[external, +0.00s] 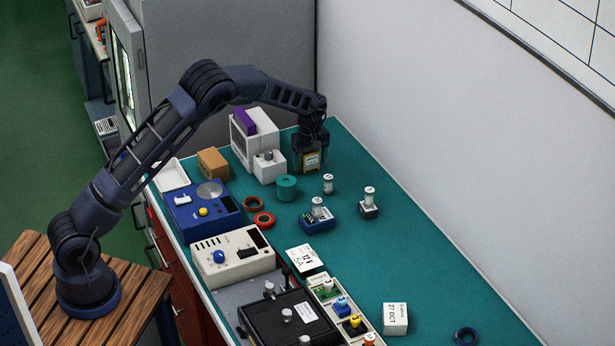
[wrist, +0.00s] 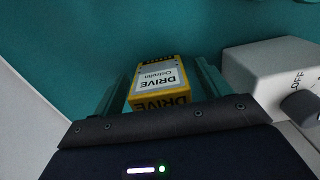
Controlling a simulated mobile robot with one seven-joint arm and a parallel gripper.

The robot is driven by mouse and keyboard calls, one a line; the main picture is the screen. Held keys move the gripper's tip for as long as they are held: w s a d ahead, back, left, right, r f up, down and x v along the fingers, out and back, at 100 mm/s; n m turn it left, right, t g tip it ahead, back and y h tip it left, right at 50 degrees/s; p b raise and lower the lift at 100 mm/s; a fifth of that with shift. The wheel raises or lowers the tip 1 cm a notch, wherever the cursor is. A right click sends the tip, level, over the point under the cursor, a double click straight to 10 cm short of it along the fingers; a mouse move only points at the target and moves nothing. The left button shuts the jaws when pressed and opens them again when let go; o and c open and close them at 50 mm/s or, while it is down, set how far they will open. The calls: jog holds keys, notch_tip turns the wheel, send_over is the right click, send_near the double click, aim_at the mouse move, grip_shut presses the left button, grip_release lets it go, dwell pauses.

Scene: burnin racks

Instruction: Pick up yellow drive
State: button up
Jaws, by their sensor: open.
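The yellow drive (wrist: 162,82) is a small box with a white label reading DRIVE, close below my gripper in the wrist view. In the external view the yellow drive (external: 311,161) shows within my gripper (external: 311,165), at the far end of the bench. My gripper (wrist: 160,95) is open, with one teal-looking finger on each side of the drive. The fingers are around it; I cannot tell whether either touches it. The gripper hides part of the drive in the external view.
A white device with a knob (external: 268,165) stands just left of my gripper; it also shows at right in the wrist view (wrist: 265,70). A teal roll (external: 286,189) and white-topped cylinders (external: 328,184) stand nearby. The wall (external: 420,120) runs along the bench's right side.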

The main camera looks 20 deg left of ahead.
jog(key=shift+f, duration=0.15)
jog(key=shift+c, duration=0.5)
jog(key=c, duration=1)
